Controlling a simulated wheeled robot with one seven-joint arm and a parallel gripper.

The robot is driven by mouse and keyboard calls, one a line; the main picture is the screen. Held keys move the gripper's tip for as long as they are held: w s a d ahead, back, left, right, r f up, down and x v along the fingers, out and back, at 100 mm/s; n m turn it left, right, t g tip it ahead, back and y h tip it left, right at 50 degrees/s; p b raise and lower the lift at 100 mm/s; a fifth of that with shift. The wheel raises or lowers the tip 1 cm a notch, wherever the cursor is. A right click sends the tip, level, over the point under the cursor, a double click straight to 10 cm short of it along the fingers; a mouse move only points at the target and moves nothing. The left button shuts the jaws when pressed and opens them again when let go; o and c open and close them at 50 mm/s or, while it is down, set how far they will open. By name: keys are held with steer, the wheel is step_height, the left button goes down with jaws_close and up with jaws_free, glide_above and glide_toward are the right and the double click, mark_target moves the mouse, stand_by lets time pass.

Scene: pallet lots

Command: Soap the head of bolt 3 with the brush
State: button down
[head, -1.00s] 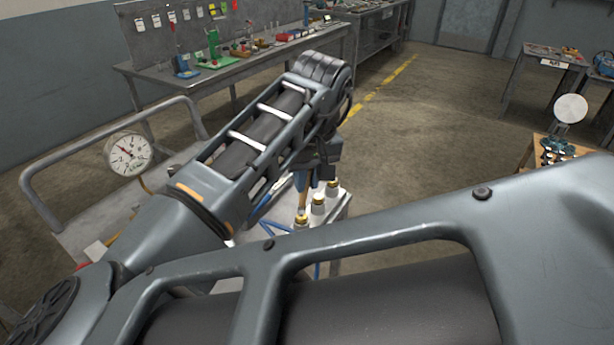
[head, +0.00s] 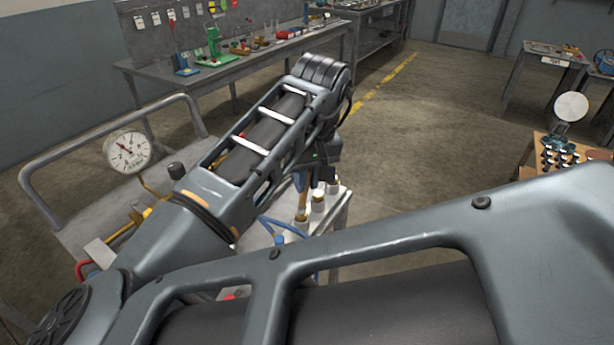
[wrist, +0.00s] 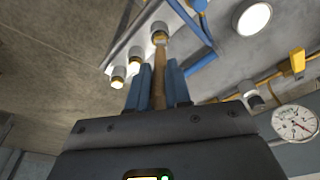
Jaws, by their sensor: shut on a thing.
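My gripper (wrist: 158,90) has two blue fingers shut on the brush (wrist: 158,82), which has a light-brown handle. In the wrist view the brush's far end overlaps a pale bolt (wrist: 160,28); I cannot tell whether they touch. Two more bolts (wrist: 133,58) (wrist: 118,76) with white and gold parts stand in line with it. In the head view the brush (head: 301,197) points down at the nearer end of the row of bolts (head: 318,201). No bolt numbers are readable, so I cannot tell which is bolt 3. My arm hides part of the gripper there.
The bolts stand on a grey metal cart (head: 85,215) with a tubular rail. A pressure gauge (head: 128,150), yellow pipe (head: 150,186) and blue tubing (head: 284,226) are close by. Workbenches stand at the back and right. The floor (head: 420,170) between is clear.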

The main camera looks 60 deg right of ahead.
steer(key=shift+a, duration=0.1)
stand_by(0.3)
steer(key=shift+a, duration=0.3)
steer(key=shift+d, duration=0.1)
steer(key=shift+d+p, duration=0.3)
steer(key=shift+p, duration=0.1)
steer(key=shift+d, duration=0.15)
